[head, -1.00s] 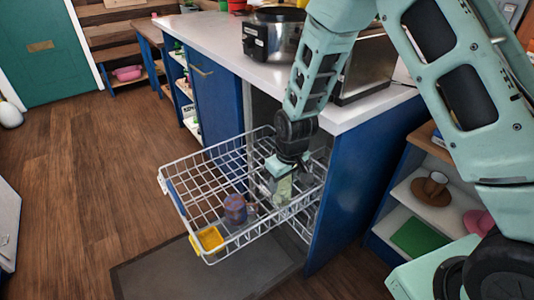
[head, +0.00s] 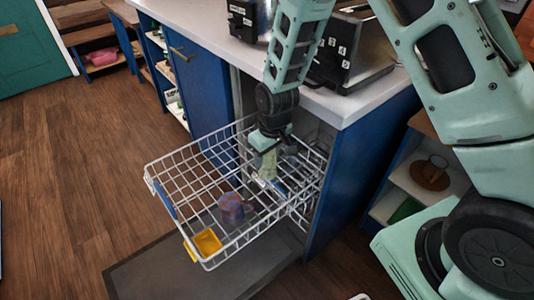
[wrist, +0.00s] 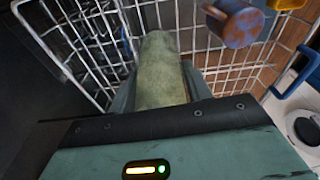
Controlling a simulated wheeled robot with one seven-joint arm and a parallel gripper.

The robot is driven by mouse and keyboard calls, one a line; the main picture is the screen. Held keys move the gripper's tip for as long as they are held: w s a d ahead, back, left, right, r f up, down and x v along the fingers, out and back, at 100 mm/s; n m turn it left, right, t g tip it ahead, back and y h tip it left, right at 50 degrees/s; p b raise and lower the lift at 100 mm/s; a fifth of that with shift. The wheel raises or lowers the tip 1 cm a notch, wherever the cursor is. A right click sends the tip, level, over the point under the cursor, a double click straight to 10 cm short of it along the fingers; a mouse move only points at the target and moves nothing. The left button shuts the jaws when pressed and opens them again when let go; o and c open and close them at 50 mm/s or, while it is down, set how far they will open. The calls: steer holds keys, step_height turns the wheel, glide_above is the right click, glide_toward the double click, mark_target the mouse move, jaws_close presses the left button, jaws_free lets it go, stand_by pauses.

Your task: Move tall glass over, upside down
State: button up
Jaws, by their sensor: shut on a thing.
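The tall glass, a murky green cylinder, shows in the wrist view (wrist: 160,70) and small in the head view (head: 267,166). My gripper (head: 268,150) has its fingers on both sides of the glass in the wrist view and is shut on it. The glass is over the right part of the white wire dishwasher rack (head: 165,172), which is pulled out. I cannot tell whether it touches the wires or which end is its mouth.
A purple and rust mottled mug (head: 231,208) stands in the rack, left of the glass. A yellow holder (head: 207,242) sits at the rack's front corner. The open dishwasher door (head: 195,272) lies below. The blue cabinet side (head: 362,170) and white counter (head: 215,40) bound the right and back.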

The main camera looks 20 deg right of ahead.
steer(key=shift+f+b, duration=2.55)
steer(key=shift+f, duration=1.75)
steer(key=o, duration=1.2)
steer(key=shift+c, duration=0.2)
steer(key=shift+r, duration=0.1)
steer(key=r, duration=0.4)
steer(key=s+r+p, duration=0.1)
steer(key=r, duration=0.6)
steer(key=shift+s+d+r+p, duration=0.35)
steer(key=shift+r, duration=0.05)
steer(key=s+a+r+n+g, duration=0.1)
steer(key=s+a+r, duration=0.3)
steer(key=s+r, duration=0.15)
steer(key=s+a+r+n, duration=0.1)
steer(key=s+a+r, duration=0.25)
steer(key=s, duration=0.35)
steer(key=s+r+n, duration=0.1)
steer(key=s+r, duration=0.3)
steer(key=s, duration=0.9)
step_height(320, 180, up, 13)
steer(key=p, duration=1.3)
steer(key=shift+w+d+r+g, duration=0.2)
steer(key=shift+d+g, duration=0.1)
